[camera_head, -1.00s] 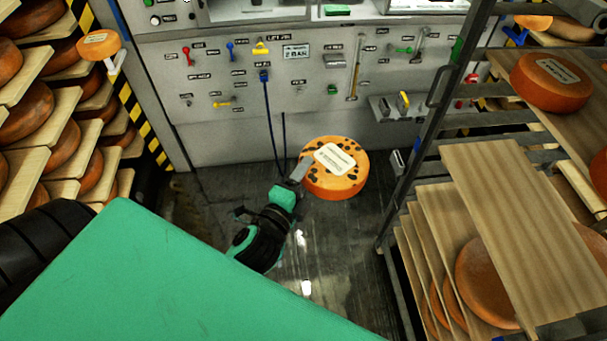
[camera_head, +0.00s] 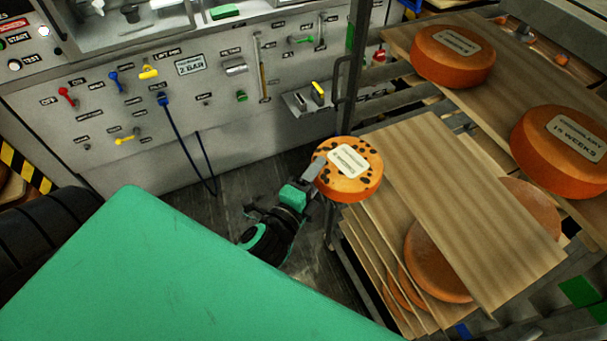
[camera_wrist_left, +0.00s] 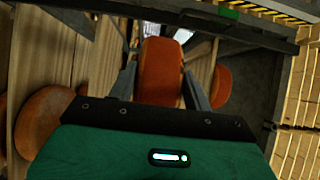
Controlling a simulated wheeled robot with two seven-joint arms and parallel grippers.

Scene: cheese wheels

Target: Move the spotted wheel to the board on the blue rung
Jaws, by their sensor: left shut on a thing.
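The spotted wheel (camera_head: 352,184), orange with dark spots and a pale label, is held off the floor by my left gripper (camera_head: 316,176). In the left wrist view the wheel (camera_wrist_left: 161,75) sits between the two fingers, and its spotted face is hidden. In the head view the wheel overlaps the left end of a long bare board (camera_head: 465,215) on the rack; I cannot tell if they touch. A small blue patch (camera_head: 462,330) shows low on the rack, but which board rests on the blue rung is unclear. My right gripper is not in view.
Plain orange wheels (camera_head: 452,56) and (camera_head: 562,150) sit on a higher board. Another wheel (camera_head: 437,262) lies below the bare board. The rack's dark upright (camera_head: 349,95) stands close behind the spotted wheel. A grey control panel (camera_head: 215,115) with levers fills the back left.

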